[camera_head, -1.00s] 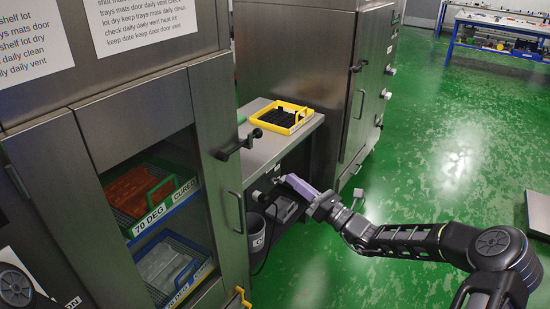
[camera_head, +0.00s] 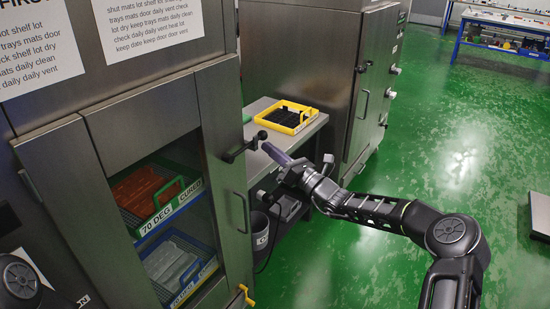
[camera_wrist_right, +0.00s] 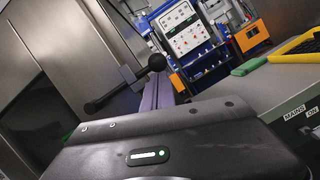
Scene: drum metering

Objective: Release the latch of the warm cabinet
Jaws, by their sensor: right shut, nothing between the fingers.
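The warm cabinet (camera_head: 212,120) stands at the left, its windowed door shut. Its latch (camera_head: 236,153) is a black lever ending in a ball knob, sticking out to the right of the door. In the right wrist view the latch (camera_wrist_right: 125,80) slants up to its ball. My right gripper (camera_head: 271,150) is shut and empty, with pale purple fingers close to the ball. In the wrist view the fingers (camera_wrist_right: 158,92) point towards the knob; I cannot tell whether they touch it. My left gripper is not in view.
A grey bench (camera_head: 318,122) with a yellow-rimmed tray (camera_head: 287,128) stands right of the cabinet. A second steel cabinet (camera_head: 300,60) stands behind it. A grey bin (camera_head: 260,232) is under the bench.

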